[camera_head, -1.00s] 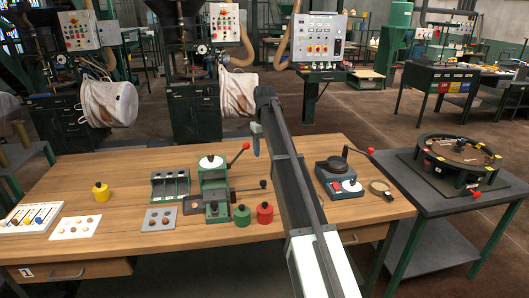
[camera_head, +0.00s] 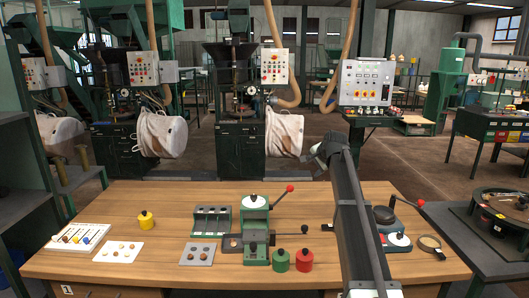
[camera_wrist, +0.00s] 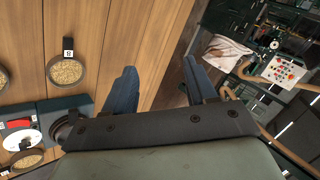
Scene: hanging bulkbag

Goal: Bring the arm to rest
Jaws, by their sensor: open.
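My gripper shows in the wrist view (camera_wrist: 158,88) with two blue fingers spread apart and nothing between them. In the head view my dark arm reaches forward over the right part of the wooden workbench (camera_head: 150,190), its far end near the back edge; the fingers are hidden there. On the bench, left of my arm, stands a green press (camera_head: 256,228) with a red-knobbed lever. A dark device with a red-knobbed lever (camera_head: 398,240) stands just right of my arm, partly hidden by it.
Green (camera_head: 281,261) and red (camera_head: 303,261) weights stand between press and arm. A yellow weight (camera_head: 146,220) and a white card (camera_head: 119,252) lie farther left. A ring-shaped item (camera_head: 430,245) is near the right edge. Hanging white bags (camera_head: 160,133) are beyond the bench.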

